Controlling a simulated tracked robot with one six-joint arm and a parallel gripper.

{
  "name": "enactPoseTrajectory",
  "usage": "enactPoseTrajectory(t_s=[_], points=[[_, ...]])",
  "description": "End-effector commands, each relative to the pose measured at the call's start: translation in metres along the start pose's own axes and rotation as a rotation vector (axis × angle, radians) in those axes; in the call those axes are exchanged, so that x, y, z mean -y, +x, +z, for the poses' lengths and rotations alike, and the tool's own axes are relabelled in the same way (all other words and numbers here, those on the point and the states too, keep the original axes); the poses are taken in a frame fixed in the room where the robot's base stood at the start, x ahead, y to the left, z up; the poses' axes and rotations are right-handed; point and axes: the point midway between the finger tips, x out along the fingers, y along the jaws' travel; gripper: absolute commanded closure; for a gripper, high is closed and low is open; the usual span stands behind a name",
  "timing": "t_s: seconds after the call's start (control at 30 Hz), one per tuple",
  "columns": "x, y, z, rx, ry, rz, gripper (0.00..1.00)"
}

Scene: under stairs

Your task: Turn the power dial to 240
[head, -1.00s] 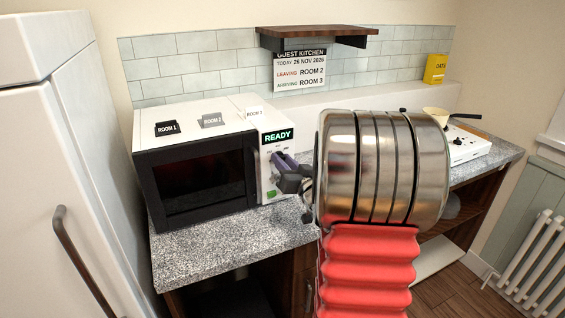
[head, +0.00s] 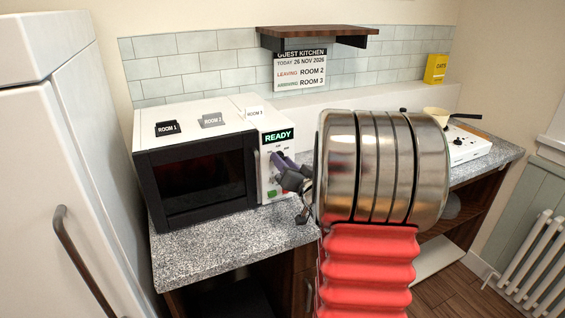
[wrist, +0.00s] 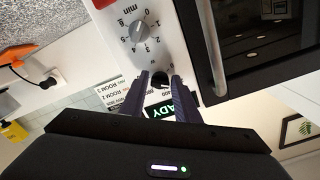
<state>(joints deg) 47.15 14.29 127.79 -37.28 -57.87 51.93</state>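The microwave (head: 200,180) stands on the counter, with a white control panel on its right side and a lit READY display (head: 278,136). In the wrist view, the black power dial (wrist: 160,80) sits between the two dark fingertips of my gripper (wrist: 160,77). One finger is on each side of it; I cannot tell whether both touch it. The power scale is mostly hidden by the fingers, so the dial's setting is unreadable. A grey minute timer knob (wrist: 138,31) is beside it.
Room cards lie on the microwave, including ROOM 1 (head: 167,128) and ROOM 2 (head: 212,120). A guest notice (head: 300,71) reads leaving ROOM 2, arriving ROOM 3. A fridge (head: 60,170) stands close at left. A hob with a pan (head: 465,145) is at right.

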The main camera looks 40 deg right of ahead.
Motion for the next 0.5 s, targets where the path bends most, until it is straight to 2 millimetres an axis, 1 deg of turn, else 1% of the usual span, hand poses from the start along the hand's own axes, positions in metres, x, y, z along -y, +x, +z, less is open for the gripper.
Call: enactPoseTrajectory(t_s=[0.03, 0.17, 0.5], points=[[0.0002, 0.0001, -0.0007, -0.001, 0.000, 0.000, 0.67], [0.0002, 0.0002, -0.0015, -0.003, -0.001, -0.001, 0.58], [0.0002, -0.0025, -0.0027, -0.005, -0.001, -0.001, 0.58]])
